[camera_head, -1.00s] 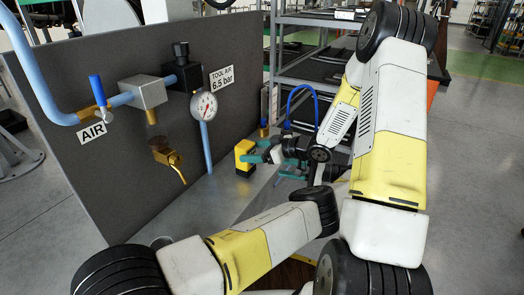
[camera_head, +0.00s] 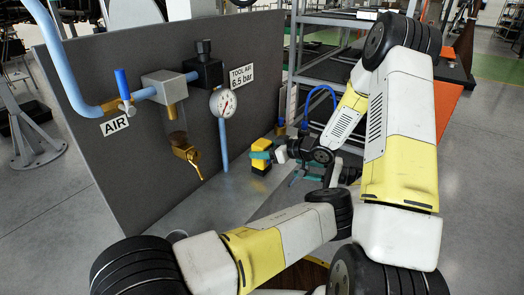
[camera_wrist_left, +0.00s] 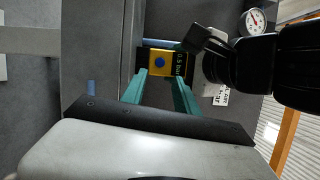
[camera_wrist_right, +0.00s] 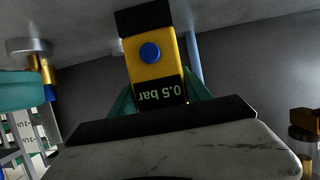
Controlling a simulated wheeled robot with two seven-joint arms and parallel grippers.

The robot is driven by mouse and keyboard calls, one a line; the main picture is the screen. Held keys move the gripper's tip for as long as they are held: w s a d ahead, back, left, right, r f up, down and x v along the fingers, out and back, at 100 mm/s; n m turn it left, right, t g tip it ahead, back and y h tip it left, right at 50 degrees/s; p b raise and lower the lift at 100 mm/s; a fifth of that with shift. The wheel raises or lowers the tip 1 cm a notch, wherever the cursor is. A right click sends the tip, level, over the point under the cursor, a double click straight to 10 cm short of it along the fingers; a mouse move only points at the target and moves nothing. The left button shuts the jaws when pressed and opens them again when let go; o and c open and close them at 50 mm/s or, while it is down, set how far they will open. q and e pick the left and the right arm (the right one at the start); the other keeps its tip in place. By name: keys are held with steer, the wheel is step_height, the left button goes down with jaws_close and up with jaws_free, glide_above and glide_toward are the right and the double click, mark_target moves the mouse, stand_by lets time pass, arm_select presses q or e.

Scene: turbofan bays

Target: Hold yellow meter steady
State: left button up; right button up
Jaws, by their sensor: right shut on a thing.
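The yellow meter (camera_head: 260,158) is a small yellow block with black ends, in front of the grey panel's right side. My right gripper (camera_wrist_right: 158,98) is shut on it, its teal fingers on both sides. In the right wrist view the meter (camera_wrist_right: 152,52) shows a blue round button and a dark "0.5 bar" display. My left gripper (camera_wrist_left: 160,90) is open and empty. In the left wrist view the meter (camera_wrist_left: 158,63) lies beyond its fingertips, apart from them. In the head view the left gripper (camera_head: 305,175) is partly hidden behind arm links.
The grey panel (camera_head: 130,165) carries a round gauge (camera_head: 223,102), a brass valve (camera_head: 187,155), and blue pipes (camera_head: 75,75). A blue hose (camera_head: 322,91) curves behind my grippers. Metal shelving (camera_head: 315,50) stands behind. My arms cross close together.

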arm_select(q)
jaws_close()
stand_by(1.6)
